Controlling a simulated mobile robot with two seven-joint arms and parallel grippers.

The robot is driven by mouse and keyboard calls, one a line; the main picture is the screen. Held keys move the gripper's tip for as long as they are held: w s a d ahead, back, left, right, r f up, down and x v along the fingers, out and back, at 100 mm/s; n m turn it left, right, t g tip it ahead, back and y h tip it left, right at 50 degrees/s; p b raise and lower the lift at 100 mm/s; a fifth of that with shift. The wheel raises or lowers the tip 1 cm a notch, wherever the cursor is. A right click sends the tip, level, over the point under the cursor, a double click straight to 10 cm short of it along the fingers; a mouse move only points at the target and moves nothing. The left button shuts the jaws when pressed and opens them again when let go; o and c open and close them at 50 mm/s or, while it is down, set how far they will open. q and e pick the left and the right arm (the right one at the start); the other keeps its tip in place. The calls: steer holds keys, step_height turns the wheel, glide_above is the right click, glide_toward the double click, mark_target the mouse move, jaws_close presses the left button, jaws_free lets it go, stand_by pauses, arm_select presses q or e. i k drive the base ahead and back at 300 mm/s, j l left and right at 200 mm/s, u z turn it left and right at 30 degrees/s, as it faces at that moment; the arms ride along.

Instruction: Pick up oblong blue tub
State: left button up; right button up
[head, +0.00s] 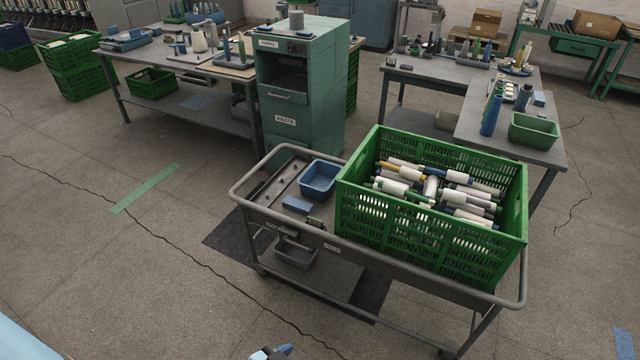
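A blue tub (319,182) with a raised rim stands upright on the top deck of the grey cart (334,247). It sits close to the left side of the big green crate (430,235), and its inside looks empty. No gripper is near it. A small blue, white and dark part (270,352) at the bottom edge looks like the tip of my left gripper. It is cut off by the frame, so its opening does not show. My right gripper is not in view.
The green crate holds several yarn cones and bobbins. A small blue block (297,204) lies in front of the tub. A rail (256,172) runs around the cart deck. A grey bin (296,253) is below. A green waste cabinet (302,90) stands behind. Floor at left is clear.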

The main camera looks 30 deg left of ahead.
mark_target(316, 183)
steer(key=i+j+u, duration=0.1)
steer(key=i+j, duration=0.25)
steer(key=j, duration=0.45)
steer(key=i+j+u, duration=0.15)
steer(key=i+j, duration=0.25)
steer(key=j, duration=0.35)
steer(key=i+j+u, duration=0.1)
steer(key=i+j, duration=0.35)
steer(key=j, duration=0.25)
steer(key=i+j+u, duration=0.1)
steer(key=i+j, duration=0.35)
steer(key=j, duration=0.2)
steer(key=i+j+u, duration=0.15)
steer(key=i+j, duration=0.35)
steer(key=j, duration=0.15)
